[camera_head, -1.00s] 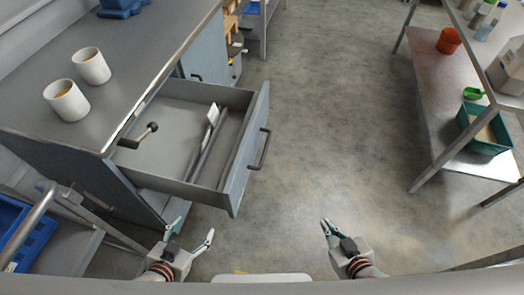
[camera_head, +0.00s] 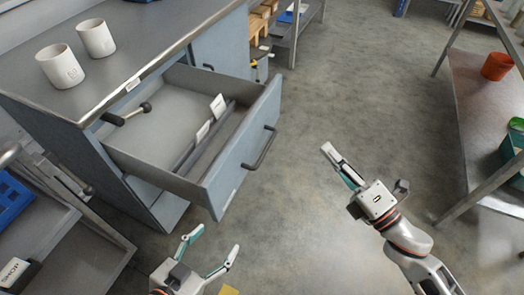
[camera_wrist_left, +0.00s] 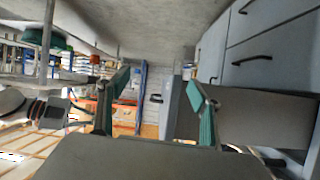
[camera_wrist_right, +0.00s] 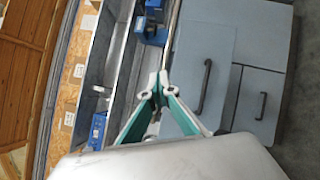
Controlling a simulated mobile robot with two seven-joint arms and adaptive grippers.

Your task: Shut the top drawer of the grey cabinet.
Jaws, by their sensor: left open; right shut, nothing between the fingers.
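The grey-blue cabinet (camera_head: 150,203) stands at the left in the head view. Its top drawer (camera_head: 235,168) is pulled well out, with a dark bar handle (camera_head: 260,148) on its front.
Two white mugs (camera_head: 60,66) (camera_head: 96,37) stand on the cabinet top. A shelf cart with a blue crate (camera_head: 12,200) is at the lower left. A metal bench (camera_head: 478,110) with an orange pot (camera_head: 497,66) is at the right.

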